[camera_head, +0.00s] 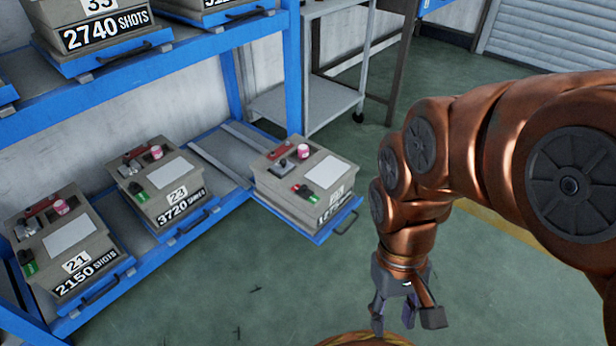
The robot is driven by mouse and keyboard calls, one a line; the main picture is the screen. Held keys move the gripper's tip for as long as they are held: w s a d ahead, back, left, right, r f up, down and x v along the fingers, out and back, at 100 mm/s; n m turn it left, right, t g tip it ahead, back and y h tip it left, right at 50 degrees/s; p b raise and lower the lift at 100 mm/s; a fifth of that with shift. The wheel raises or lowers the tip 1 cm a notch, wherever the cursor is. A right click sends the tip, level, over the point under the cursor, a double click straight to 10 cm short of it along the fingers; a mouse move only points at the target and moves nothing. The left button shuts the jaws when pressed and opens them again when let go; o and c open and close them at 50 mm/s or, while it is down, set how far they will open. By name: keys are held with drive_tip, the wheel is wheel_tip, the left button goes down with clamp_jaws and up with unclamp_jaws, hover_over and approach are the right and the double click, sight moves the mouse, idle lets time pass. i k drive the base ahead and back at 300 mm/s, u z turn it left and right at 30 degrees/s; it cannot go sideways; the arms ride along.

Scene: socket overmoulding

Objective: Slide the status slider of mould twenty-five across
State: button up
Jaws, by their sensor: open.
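A grey mould (300,178) sits on a blue drawer tray (338,222) that is pulled out from the lower shelf. Its number plate is seen too steeply to read surely; it stands in line after moulds 21 and 23. On its top are a small red and green slider (303,191), a dark knob, a pink cap, a red bar and a blank pale plate. My gripper (408,318) is open and empty. It hangs fingers down, to the right of and lower in the picture than the mould, apart from it.
Mould 23 (165,190) and mould 21 (68,240) sit on the lower level of the blue rack (262,80). More moulds stand on the shelf above. A grey cart (335,98) stands behind. Green floor lies open before the pulled-out tray.

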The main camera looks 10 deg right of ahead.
sight(303, 191)
drive_tip(key=u, duration=0.3)
drive_tip(key=i, duration=0.55)
drive_tip(key=u, duration=0.55)
